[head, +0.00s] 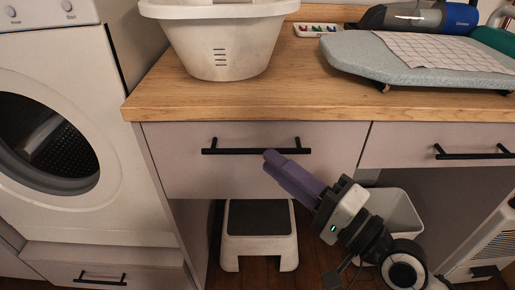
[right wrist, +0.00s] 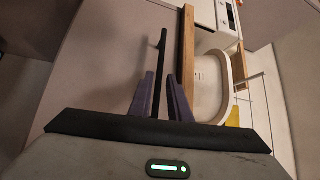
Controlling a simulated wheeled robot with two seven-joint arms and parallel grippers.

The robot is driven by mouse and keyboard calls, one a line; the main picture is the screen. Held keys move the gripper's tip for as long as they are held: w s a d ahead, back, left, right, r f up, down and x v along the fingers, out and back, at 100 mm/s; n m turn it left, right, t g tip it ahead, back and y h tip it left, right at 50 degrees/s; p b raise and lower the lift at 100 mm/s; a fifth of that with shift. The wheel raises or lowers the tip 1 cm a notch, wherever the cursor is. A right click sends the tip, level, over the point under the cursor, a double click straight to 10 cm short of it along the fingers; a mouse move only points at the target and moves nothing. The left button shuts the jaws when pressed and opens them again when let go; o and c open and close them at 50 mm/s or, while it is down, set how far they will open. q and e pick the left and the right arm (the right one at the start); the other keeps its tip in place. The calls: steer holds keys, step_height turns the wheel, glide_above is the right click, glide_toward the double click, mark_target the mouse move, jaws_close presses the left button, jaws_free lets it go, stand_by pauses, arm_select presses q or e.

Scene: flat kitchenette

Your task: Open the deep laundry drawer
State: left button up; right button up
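The drawer (head: 200,172) has a plain grey-mauve front under the wooden counter and looks shut. Its long black bar handle (head: 225,151) runs across the front. My right gripper (head: 269,158) reaches up from the lower right, its purple fingertips at the right half of the handle. In the right wrist view, the dark handle (right wrist: 161,60) runs between the two purple fingers of my right gripper (right wrist: 161,88). The fingers stand apart, with a visible gap on the right finger's side; contact on the left finger's side cannot be told. My left gripper is not in view.
A white washing machine (head: 120,150) stands at left. A second drawer (head: 415,145) with a black handle is at right. Below are a step stool (head: 258,245) and a pale bin (head: 398,212). The counter holds a white basket (head: 220,50) and an ironing board (head: 360,55).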

mark_target(258, 149)
steer(key=x, duration=0.5)
steer(key=shift+w+a, duration=0.1)
steer(key=shift+w, duration=0.05)
jaws_close()
